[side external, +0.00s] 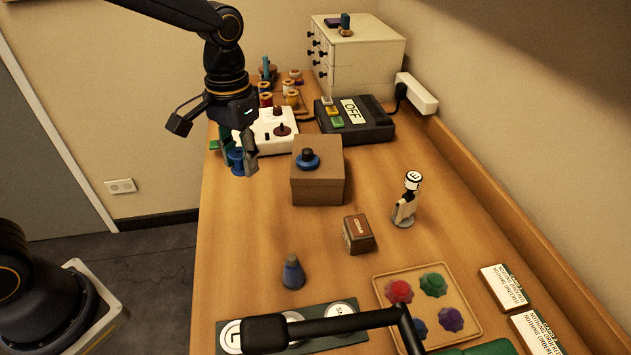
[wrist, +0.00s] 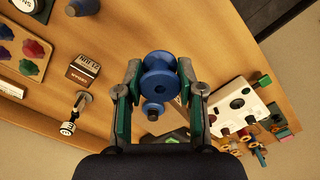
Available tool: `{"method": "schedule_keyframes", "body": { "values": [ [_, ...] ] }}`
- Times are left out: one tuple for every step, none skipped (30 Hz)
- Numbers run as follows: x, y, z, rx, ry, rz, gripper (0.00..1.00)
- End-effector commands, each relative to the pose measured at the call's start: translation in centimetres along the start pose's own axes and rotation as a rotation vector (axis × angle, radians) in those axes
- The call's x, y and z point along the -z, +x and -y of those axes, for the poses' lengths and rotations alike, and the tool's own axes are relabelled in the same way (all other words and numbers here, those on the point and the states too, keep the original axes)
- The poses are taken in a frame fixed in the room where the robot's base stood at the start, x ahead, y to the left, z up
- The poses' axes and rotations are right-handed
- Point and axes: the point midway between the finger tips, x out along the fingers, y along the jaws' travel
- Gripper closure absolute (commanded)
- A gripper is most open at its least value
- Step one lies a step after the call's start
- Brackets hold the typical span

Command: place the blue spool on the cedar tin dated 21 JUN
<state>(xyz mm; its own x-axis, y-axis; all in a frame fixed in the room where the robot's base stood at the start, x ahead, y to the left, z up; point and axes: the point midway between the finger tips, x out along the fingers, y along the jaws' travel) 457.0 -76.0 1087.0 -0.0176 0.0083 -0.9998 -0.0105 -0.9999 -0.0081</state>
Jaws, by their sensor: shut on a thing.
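The blue spool (side external: 236,160) is held between the fingers of my gripper (side external: 240,156), in the air over the left side of the table. In the wrist view the spool (wrist: 158,80) sits between both fingertips of my gripper (wrist: 160,84). The cedar tin (side external: 358,234) is a small brown box standing on the table, to the right of and nearer the camera than my gripper. In the wrist view the tin (wrist: 84,78) lies left of the spool; its label appears to read 21 JUN, upside down. Its top looks bare.
A cardboard box (side external: 318,188) with a blue, dark-knobbed piece on top stands between gripper and tin. A black-and-white figure (side external: 405,207) stands right of the tin, a blue-grey cone (side external: 292,272) front left. A tray (side external: 452,342) of colored pieces lies in front.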

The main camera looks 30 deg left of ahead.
Motion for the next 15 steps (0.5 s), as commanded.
{"method": "schedule_keyframes", "body": {
  "values": [
    [0.0,-0.4,-2.7,0.000,0.045,-0.005,0.81],
    [-0.1,-0.7,-4.1,0.000,0.067,-0.007,0.81],
    [-0.3,-0.9,-5.9,0.000,0.102,-0.010,0.81],
    [-0.6,-1.1,-7.2,-0.001,0.129,-0.013,0.81],
    [-0.8,-1.2,-8.3,-0.002,0.158,-0.016,0.81],
    [-1.1,-1.3,-9.6,-0.003,0.193,-0.019,0.81],
    [-1.4,-1.4,-10.4,-0.004,0.217,-0.022,0.81],
    [-1.6,-1.4,-11.1,-0.004,0.237,-0.023,0.81],
    [-2.0,-1.3,-11.9,-0.004,0.260,-0.022,0.81],
    [-2.3,-1.3,-12.3,-0.004,0.273,-0.022,0.81],
    [-2.4,-1.2,-12.7,-0.004,0.284,-0.020,0.81],
    [-2.5,-1.1,-13.1,-0.003,0.294,-0.019,0.81],
    [-2.4,-1.0,-13.4,-0.003,0.300,-0.019,0.81],
    [-2.1,-0.8,-13.6,-0.003,0.303,-0.018,0.81],
    [-1.5,-0.5,-14.0,-0.002,0.305,-0.018,0.81]
  ]
}}
